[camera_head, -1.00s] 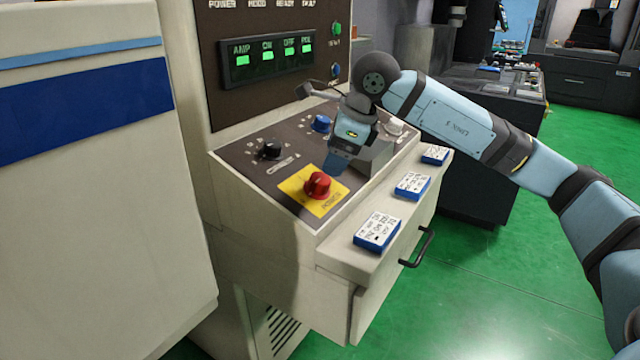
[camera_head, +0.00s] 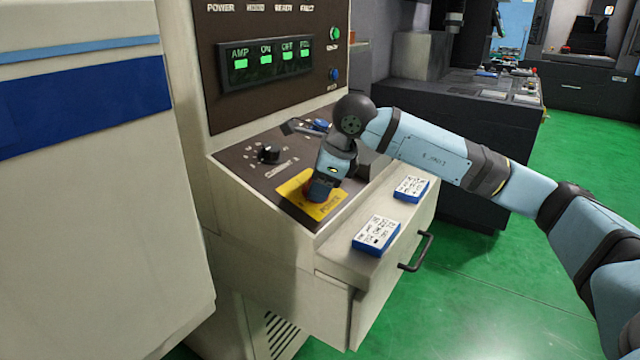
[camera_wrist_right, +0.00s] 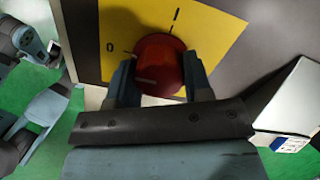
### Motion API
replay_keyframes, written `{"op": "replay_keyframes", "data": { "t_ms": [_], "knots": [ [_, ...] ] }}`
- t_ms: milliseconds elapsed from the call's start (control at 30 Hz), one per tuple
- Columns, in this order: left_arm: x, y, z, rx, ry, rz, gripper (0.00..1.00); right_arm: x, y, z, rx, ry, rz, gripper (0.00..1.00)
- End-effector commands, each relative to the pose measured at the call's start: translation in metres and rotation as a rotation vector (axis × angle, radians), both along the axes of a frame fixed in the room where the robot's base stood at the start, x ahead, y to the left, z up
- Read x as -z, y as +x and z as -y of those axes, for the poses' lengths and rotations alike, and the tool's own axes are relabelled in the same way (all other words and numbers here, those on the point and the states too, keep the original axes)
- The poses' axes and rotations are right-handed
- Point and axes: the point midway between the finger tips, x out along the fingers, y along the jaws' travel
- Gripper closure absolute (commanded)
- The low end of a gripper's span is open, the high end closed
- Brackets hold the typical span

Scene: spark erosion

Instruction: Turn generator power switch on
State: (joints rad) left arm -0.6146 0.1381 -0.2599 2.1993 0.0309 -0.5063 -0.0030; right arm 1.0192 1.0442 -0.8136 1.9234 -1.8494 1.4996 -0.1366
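The red power knob (camera_wrist_right: 160,62) sits on a yellow plate (camera_wrist_right: 222,45) marked 0 and I in the right wrist view. In the head view the yellow plate (camera_head: 329,208) lies on the sloped control panel, with the knob mostly hidden behind my right gripper (camera_head: 321,190). The two fingers of my right gripper (camera_wrist_right: 160,70) stand apart, one on each side of the knob. They are at or very close to its sides; firm contact cannot be made out. A pale mark shows on the knob's lower left.
Blue-and-white boxes (camera_head: 377,234) lie on the front ledge above a drawer handle (camera_head: 416,252). A green-lit display (camera_head: 272,58) stands above.

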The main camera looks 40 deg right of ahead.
Motion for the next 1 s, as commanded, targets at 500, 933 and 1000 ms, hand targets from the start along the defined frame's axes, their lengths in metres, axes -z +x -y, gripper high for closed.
{"op": "replay_keyframes", "data": {
  "t_ms": [500,933,1000],
  "knots": [
    [0.0015,0.0001,0.0000,0.000,0.000,0.000,0.57,0.0023,-0.0006,-0.0007,0.077,0.025,-0.015,0.77],
    [0.0018,0.0002,0.0009,0.001,-0.004,0.003,0.57,0.0029,-0.0010,-0.0021,0.411,0.140,-0.063,0.77],
    [0.0016,0.0002,0.0011,0.001,-0.004,0.003,0.57,0.0030,-0.0011,-0.0021,0.474,0.160,-0.072,0.77]
  ]
}}
